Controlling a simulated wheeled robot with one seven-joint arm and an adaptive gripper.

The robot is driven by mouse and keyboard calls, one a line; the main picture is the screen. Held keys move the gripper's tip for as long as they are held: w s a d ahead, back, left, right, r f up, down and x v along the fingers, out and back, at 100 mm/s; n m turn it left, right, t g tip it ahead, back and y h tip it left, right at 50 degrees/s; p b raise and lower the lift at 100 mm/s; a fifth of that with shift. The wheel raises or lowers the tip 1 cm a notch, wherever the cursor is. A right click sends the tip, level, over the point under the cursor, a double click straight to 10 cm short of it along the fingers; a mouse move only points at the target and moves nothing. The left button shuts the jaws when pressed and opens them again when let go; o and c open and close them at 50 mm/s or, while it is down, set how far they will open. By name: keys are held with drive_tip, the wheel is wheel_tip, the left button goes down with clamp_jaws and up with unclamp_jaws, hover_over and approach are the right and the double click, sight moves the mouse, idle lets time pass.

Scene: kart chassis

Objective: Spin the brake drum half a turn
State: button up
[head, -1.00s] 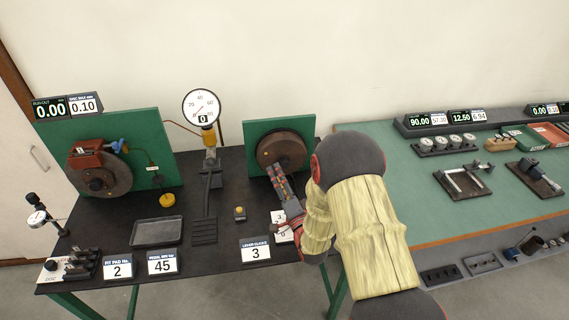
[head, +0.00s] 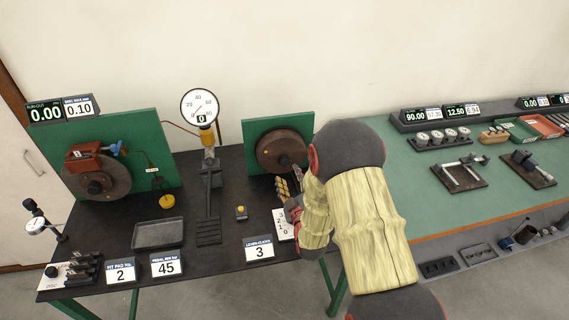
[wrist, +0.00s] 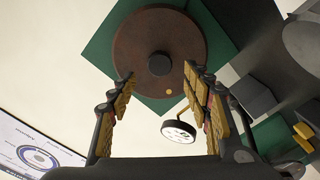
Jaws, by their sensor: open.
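The brown brake drum (head: 278,150) stands upright on a green panel (head: 250,128) at the back of the black table. In the wrist view the drum (wrist: 160,25) faces me, with a dark hub (wrist: 160,64) and a small yellow dot (wrist: 168,92) near its lower rim. My gripper (head: 285,186) is just below and in front of the drum. In the wrist view my gripper (wrist: 160,88) is open and empty, its yellow-padded fingers apart below the hub. Whether a finger touches the drum I cannot tell.
A white number plate (head: 283,225) and a "3" lever clicks sign (head: 260,249) are close to my gripper. A pedal (head: 208,205) and a dial gauge (head: 200,106) stand to the left, beyond them a disc with red caliper (head: 84,155). A green bench (head: 420,215) is at right.

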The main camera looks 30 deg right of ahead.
sight(285, 164)
drive_tip(key=shift+b+x, duration=0.8)
drive_tip(key=shift+x, duration=3.1)
drive_tip(key=shift+c, duration=1.1)
clamp_jaws()
drive_tip(key=shift+f, duration=0.1)
